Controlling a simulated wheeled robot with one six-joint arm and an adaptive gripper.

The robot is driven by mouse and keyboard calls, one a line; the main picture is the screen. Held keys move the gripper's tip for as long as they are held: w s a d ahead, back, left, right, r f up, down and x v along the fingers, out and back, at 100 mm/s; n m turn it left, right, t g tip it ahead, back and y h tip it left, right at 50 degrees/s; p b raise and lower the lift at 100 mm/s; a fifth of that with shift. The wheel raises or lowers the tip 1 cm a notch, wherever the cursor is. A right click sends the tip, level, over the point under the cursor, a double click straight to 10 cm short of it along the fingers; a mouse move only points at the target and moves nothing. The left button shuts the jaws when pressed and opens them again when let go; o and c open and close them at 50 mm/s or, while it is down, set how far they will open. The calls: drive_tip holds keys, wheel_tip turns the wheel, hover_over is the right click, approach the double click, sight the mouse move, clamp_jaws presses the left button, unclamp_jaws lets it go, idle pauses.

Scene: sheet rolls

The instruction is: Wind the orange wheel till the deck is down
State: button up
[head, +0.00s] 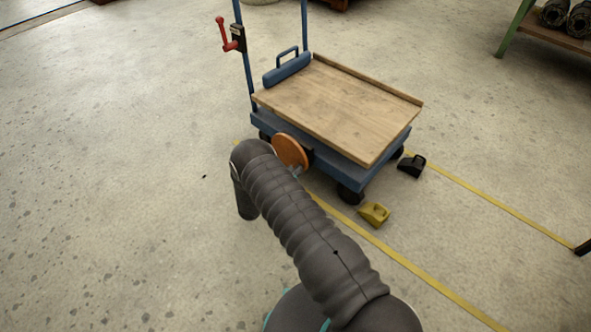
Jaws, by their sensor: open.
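The orange wheel (290,152) is a disc on the near side of a blue cart, partly hidden behind my arm. A small grey piece (297,171) shows at its lower edge; I cannot tell what it is. The deck (340,105) is a wooden board with a raised rim, empty, lying a little above the blue cart frame (345,172). My dark ribbed arm reaches up from the bottom of the head view and bends down left of the wheel. My gripper does not show; the arm hides what lies behind it.
A red crank (224,35) sits on the cart's left post. A yellow chock (374,213) and a black chock (411,165) lie by the wheels. A yellow floor line (400,262) runs in front. A green-legged bench (515,28) stands back right. The floor at left is clear.

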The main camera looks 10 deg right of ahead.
drive_tip(key=shift+x, duration=0.85)
clamp_jaws()
drive_tip(key=shift+s+f, duration=0.1)
